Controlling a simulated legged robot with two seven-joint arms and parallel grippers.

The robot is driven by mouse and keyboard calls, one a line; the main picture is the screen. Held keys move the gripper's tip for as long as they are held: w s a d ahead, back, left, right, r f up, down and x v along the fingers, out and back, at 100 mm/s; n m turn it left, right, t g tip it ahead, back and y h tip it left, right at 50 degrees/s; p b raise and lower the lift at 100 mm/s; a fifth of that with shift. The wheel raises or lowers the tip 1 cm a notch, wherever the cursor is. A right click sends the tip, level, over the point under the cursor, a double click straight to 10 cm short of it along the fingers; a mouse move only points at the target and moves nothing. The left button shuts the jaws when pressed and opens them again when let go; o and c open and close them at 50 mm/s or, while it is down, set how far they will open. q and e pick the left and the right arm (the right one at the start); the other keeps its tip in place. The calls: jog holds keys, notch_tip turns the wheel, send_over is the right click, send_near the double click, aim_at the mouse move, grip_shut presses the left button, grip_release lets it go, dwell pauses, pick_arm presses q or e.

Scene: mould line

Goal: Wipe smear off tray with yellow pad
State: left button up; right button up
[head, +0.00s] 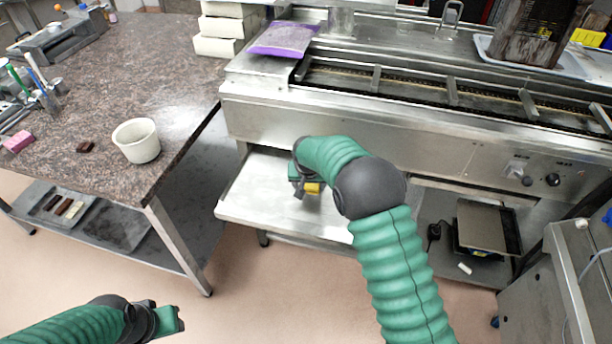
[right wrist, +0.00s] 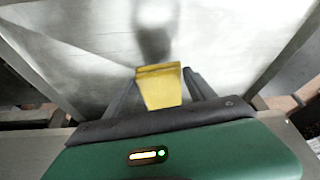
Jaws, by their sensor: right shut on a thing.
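The metal tray (head: 262,202) is a pale shelf below the front of the steel machine, and it fills most of the right wrist view (right wrist: 230,50). My right gripper (head: 311,188) is over the tray and shut on the yellow pad (right wrist: 160,86). A bit of the pad shows under the gripper in the head view (head: 313,188). I cannot tell whether the pad touches the tray. A dark blurred patch lies on the tray ahead of the pad in the right wrist view; I cannot tell smear from shadow. My left gripper (head: 168,318) is at the lower left, away from the tray.
The steel machine (head: 400,130) stands right above the tray. A granite-topped table (head: 95,90) at the left holds a white pot (head: 137,140). A purple bag (head: 284,38) lies on the machine's back left. Open floor lies in front of the tray.

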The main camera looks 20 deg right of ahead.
notch_tip(320, 180, up, 3)
jog(key=shift+d+f+p, duration=0.15)
jog(key=shift+p, duration=0.65)
jog(key=shift+r, duration=0.3)
